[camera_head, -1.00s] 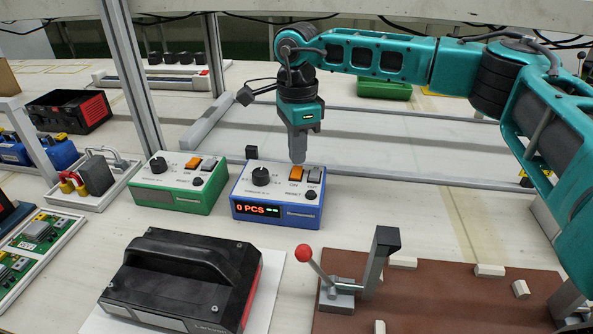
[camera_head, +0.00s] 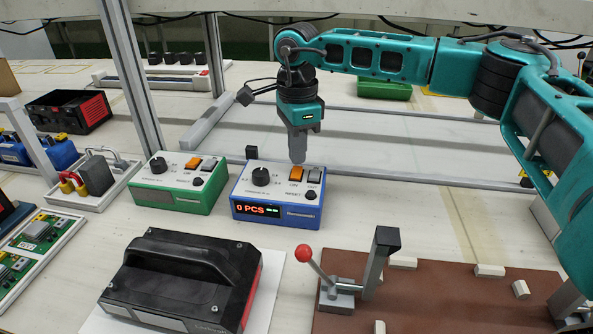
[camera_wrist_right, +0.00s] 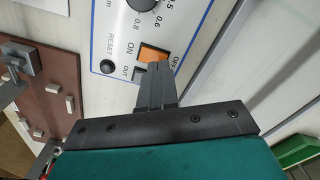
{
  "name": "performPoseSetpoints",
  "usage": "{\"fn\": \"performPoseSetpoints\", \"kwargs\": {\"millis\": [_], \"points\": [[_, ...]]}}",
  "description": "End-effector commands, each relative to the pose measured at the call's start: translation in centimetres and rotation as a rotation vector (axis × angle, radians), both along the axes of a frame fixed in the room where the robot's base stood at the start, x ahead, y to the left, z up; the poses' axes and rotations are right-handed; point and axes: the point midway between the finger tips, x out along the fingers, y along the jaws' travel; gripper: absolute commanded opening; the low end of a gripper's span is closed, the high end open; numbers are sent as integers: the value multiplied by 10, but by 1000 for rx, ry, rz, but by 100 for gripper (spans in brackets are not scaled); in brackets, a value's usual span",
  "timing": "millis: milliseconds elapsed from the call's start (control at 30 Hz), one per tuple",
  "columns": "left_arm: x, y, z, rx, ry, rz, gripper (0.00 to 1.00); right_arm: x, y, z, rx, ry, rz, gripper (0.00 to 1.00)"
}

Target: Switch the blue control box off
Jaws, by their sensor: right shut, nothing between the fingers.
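The blue control box (camera_head: 255,199) stands on the bench with its display lit, reading "0 PCS". Its top has a black knob (camera_head: 261,176), an orange ON switch (camera_head: 296,174), a grey switch (camera_head: 315,175) and a black reset button (camera_head: 311,195). My right gripper (camera_head: 298,160) is shut and empty, pointing down just over the switches from behind. In the right wrist view its fingertips (camera_wrist_right: 152,68) are beside the orange switch (camera_wrist_right: 154,53) and cover most of the grey one. I cannot tell whether they touch. My left gripper is not in view.
A similar green control box (camera_head: 180,185) stands just left of the blue one. A black case (camera_head: 185,270) lies in front, and a brown board (camera_head: 450,300) with a red-knobbed lever (camera_head: 303,252) is at the front right. The bench behind the box is fairly clear.

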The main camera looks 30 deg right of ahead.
Motion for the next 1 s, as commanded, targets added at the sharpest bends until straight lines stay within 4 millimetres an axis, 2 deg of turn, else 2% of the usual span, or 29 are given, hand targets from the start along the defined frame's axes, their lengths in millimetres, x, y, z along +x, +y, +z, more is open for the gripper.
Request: {"fn": "performPoseSetpoints", "kwargs": {"millis": [1000], "points": [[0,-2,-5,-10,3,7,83,0,0,-9,0,0,0,0]]}}
